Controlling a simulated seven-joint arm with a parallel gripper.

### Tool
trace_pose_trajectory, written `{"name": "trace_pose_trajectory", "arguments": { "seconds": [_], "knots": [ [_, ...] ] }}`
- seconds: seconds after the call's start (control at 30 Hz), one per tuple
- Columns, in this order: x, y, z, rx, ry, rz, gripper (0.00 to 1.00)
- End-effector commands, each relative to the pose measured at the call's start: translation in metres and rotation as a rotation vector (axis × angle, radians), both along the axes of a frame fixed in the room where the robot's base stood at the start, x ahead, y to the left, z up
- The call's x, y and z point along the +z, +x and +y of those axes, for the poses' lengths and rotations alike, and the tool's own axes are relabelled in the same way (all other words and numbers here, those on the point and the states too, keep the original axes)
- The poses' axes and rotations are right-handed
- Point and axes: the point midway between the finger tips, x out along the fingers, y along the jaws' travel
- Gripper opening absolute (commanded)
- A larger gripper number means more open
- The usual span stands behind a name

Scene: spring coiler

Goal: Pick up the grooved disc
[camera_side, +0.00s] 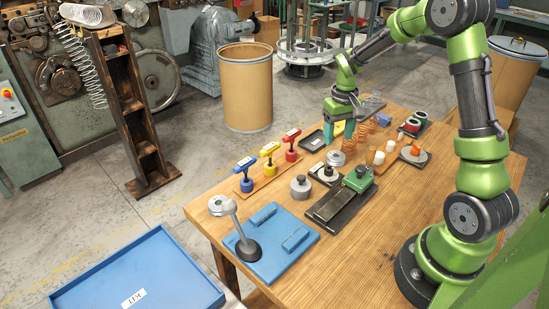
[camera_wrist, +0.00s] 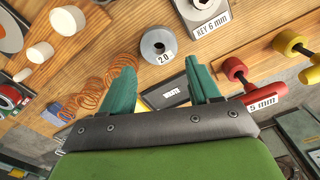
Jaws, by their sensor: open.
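A grey metal disc with a dark centre hole (camera_wrist: 157,44) lies on the wooden table, with a "2.0" label beside it. It seems to be the grooved disc, and it also shows in the side view (camera_side: 335,158); its groove is hard to make out. My gripper (camera_wrist: 159,68) is open and empty, its two green fingers pointing down with the disc just beyond their tips in the wrist view. In the side view my gripper (camera_side: 340,135) hangs over the table behind the disc, apart from it.
Red (camera_side: 291,147), yellow and blue handled keys stand left. A green-and-black fixture (camera_side: 340,200) and blue plate (camera_side: 272,241) lie in front.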

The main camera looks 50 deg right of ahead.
Motion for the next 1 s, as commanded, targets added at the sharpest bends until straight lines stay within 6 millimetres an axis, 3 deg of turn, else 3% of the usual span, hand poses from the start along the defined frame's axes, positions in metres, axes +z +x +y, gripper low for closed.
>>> {"name": "trace_pose_trajectory", "arguments": {
  "seconds": [0.27, 0.53, 0.83, 0.87, 1.0],
  "knots": [
    [-0.023, -0.002, 0.001, 0.000, 0.002, 0.001, 0.61],
    [-0.061, -0.004, 0.001, 0.000, 0.000, 0.001, 0.61],
    [-0.067, -0.004, 0.001, 0.000, 0.000, -0.003, 0.61],
    [-0.067, -0.004, 0.001, 0.000, 0.000, -0.003, 0.60],
    [-0.066, -0.004, 0.001, 0.000, -0.001, -0.003, 0.39]
  ]
}}
